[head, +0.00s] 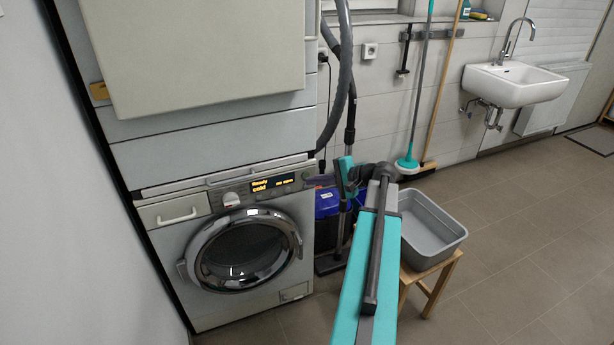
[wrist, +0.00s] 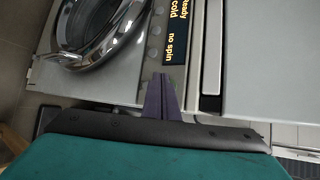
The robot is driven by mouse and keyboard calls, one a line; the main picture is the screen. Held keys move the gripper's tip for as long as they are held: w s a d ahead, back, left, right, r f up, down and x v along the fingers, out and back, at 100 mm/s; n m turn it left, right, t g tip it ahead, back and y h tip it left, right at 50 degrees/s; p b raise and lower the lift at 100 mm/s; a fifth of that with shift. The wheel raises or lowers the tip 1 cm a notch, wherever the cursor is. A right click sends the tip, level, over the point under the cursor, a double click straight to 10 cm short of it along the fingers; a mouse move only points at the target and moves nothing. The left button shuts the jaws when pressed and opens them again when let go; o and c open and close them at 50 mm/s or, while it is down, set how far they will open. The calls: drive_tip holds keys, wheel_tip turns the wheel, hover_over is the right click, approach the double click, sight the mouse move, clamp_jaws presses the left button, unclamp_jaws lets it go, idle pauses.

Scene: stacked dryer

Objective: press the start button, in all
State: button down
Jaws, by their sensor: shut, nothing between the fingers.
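A front-loading machine (head: 185,245) stands under a second unit. Its control panel has a lit display (head: 272,183) reading "Ready", "cold" and more small text. In the wrist view the display (wrist: 176,30) reads "Ready", "cold", "no spin", turned sideways. Small round buttons (wrist: 153,54) line the panel beside it. My gripper (head: 312,181) is at the panel's right end. In the wrist view my gripper (wrist: 162,78) is shut and empty, its tips over the panel just past the display. A faint greenish spot shows at the tips; the start button is not clearly visible, perhaps hidden there. Contact cannot be told.
The round chrome door (head: 245,250) is closed below the panel. A grey basin (head: 430,230) on a wooden stool stands to the right of the machine. A blue box (head: 327,200) and a hose (head: 340,90) are beside the machine.

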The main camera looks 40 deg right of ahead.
drive_tip(key=shift+w+d, duration=0.3)
drive_tip(key=shift+w, duration=0.5)
idle(1.0)
drive_tip(key=shift+s, duration=0.1)
idle(0.3)
drive_tip(key=shift+s+a, duration=0.3)
drive_tip(key=shift+s, duration=0.3)
drive_tip(key=shift+s, duration=0.15)
drive_tip(key=shift+s+a, duration=0.3)
drive_tip(key=shift+s, duration=0.45)
drive_tip(key=shift+s+a, duration=0.35)
drive_tip(key=shift+s, duration=0.35)
drive_tip(key=shift+s+a, duration=0.3)
drive_tip(key=shift+s, duration=0.45)
